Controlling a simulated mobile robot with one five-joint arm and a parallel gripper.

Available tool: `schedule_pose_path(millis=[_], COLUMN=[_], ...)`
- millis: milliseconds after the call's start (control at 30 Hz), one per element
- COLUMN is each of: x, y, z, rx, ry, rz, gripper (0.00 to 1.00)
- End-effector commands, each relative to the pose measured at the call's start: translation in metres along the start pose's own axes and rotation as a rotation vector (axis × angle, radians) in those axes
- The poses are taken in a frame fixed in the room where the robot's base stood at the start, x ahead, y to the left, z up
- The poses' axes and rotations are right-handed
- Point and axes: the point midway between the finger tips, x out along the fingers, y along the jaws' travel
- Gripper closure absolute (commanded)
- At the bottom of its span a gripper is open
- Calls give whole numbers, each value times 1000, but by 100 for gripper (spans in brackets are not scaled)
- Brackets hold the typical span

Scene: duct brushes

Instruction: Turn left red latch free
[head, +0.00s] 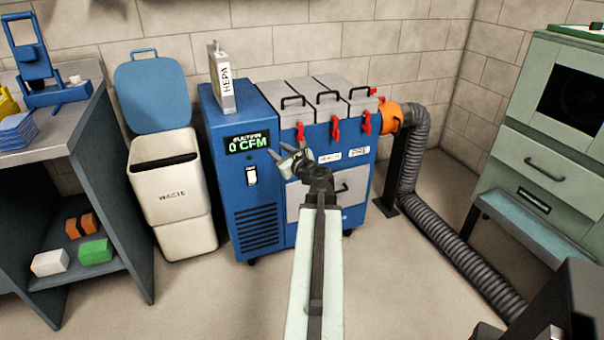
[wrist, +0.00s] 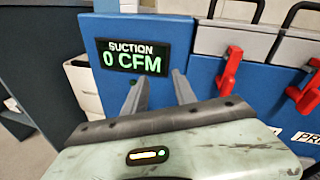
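The left red latch (head: 300,131) hangs on the front of the blue suction machine (head: 262,190), below the leftmost grey lid. In the wrist view the left red latch (wrist: 229,72) is right of my gripper (wrist: 156,86), upright and slightly tilted. My gripper (head: 284,154) is in front of the machine, below and left of the latch in the head view. Its two fingers are apart with nothing between them. They point toward the machine's front near the display (wrist: 133,58), which reads 0 CFM. They do not appear to touch the latch.
A middle red latch (head: 336,127) and a right red latch (head: 367,122) sit along the same front. A HEPA filter box (head: 222,80) stands on the machine. A waste bin (head: 172,190) is at its left, and a grey hose (head: 435,222) runs at its right.

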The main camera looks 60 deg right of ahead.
Motion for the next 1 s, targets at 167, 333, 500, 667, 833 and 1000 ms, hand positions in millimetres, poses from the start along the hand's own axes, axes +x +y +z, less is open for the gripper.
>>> schedule_pose_path(millis=[167, 333, 500, 667, 833, 1000], x=[-37, -44, -32, -5, 25, 33], y=[-79, -92, -94, -101, -107, -109], z=[-48, -46, -45, -44, -44, -43], rx=[254, 296, 292, 291, 290, 289], ry=[-55, -68, -67, -66, -66, -66], rz=[-199, -226, -223, -221, -221, -223], gripper=[67, 67, 67, 67, 67, 67])
